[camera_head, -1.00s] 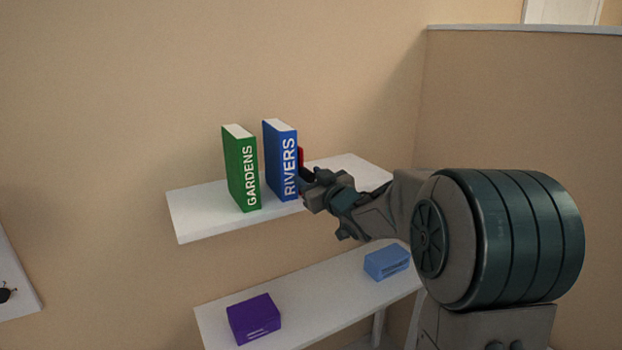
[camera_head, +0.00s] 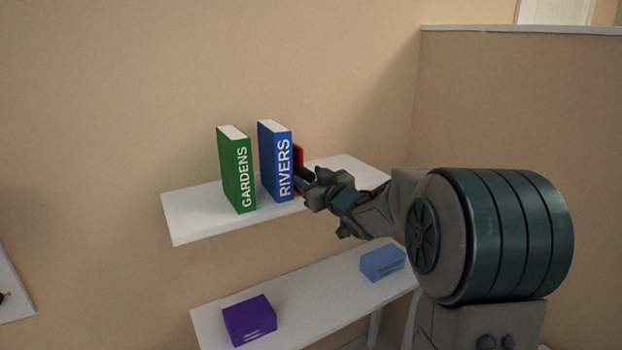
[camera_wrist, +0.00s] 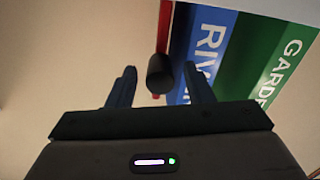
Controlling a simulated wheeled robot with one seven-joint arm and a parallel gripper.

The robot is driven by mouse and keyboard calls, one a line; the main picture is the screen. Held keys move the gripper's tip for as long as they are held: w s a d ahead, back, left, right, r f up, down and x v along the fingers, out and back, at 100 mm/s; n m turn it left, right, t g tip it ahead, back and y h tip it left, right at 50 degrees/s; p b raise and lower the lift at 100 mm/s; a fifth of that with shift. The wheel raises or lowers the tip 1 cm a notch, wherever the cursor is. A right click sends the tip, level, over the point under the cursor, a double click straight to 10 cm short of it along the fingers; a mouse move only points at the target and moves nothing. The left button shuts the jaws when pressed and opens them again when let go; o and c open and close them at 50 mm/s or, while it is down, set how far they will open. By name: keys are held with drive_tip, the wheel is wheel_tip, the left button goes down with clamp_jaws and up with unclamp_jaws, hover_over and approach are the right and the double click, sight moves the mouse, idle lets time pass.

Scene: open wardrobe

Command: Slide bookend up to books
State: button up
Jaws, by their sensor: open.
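A blue book, RIVERS (camera_head: 275,158), and a green book, GARDENS (camera_head: 236,168), stand upright on the upper white shelf (camera_head: 190,217). The red bookend (camera_head: 298,155) stands just right of RIVERS, mostly hidden behind the book and my gripper (camera_head: 308,180). In the wrist view the red bookend (camera_wrist: 164,30) lies along the edge of RIVERS (camera_wrist: 205,50); I cannot tell whether they touch. Its dark round knob (camera_wrist: 160,73) is between the open fingers of my gripper (camera_wrist: 160,68), with gaps on both sides. GARDENS (camera_wrist: 275,55) also shows there.
A lower white shelf (camera_head: 305,302) holds a purple box (camera_head: 250,320) at its left and a light blue box (camera_head: 382,263) at its right. The upper shelf is clear to the right of the bookend, behind my arm. A beige wall (camera_head: 520,110) stands at the right.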

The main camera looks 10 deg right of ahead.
drive_tip(key=b+v, duration=0.2)
drive_tip(key=v, duration=1.2)
drive_tip(key=shift+w, duration=0.1)
drive_tip(key=s+d+f+m+g+h, duration=0.2)
drive_tip(key=s+f+m+g+h, duration=0.4)
drive_tip(key=s+f+h, duration=0.25)
drive_tip(key=s+a+f+g+y, duration=0.1)
drive_tip(key=s+a+f+g, duration=0.3)
drive_tip(key=s, duration=0.4)
drive_tip(key=s+a+f+g+y, duration=0.2)
drive_tip(key=s+a+f+g, duration=0.1)
drive_tip(key=s, duration=0.5)
drive_tip(key=shift+a+f+g, duration=0.35)
drive_tip(key=shift+f+g, duration=0.2)
drive_tip(key=shift+g, duration=0.05)
